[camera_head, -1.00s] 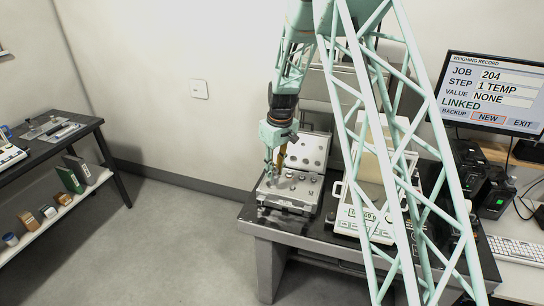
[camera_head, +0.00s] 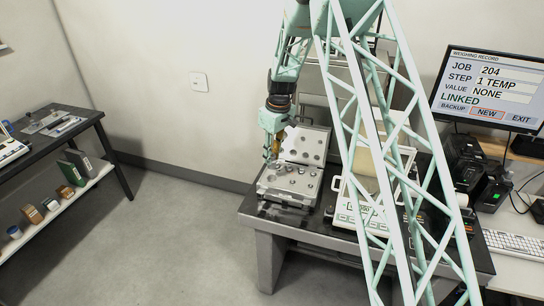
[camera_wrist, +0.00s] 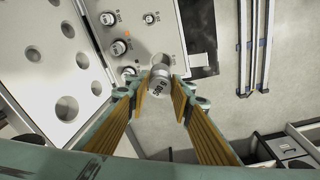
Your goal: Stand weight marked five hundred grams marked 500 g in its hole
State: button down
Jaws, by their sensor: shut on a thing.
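The weight marked 500 g (camera_wrist: 159,85) is a shiny metal cylinder with dark lettering. My gripper (camera_wrist: 155,88) is shut on it, with a finger on either side, in the wrist view. In the head view my gripper (camera_head: 270,152) is at the left part of the open weight case (camera_head: 284,196); the held weight is too small to make out there. In the wrist view the case's panel (camera_wrist: 165,25) holds several smaller metal weights, standing beside printed labels.
The case lid (camera_wrist: 35,45), with round recesses, stands open behind the case. A balance (camera_head: 362,215) stands to the right, partly behind my lattice arm. A monitor (camera_head: 493,90) is at the far right. Bare dark table edge (camera_head: 250,212) shows at the case's left.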

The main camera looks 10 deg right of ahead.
jog(key=shift+f, duration=0.1)
jog(key=shift+f+b, duration=0.7)
jog(key=shift+f, duration=1.65)
jog(key=shift+b, duration=0.4)
dwell(0.7)
jog(key=shift+f+b, duration=1.25)
jog(key=shift+f, duration=0.65)
dwell(0.7)
jog(key=c, duration=2.2)
grip_release()
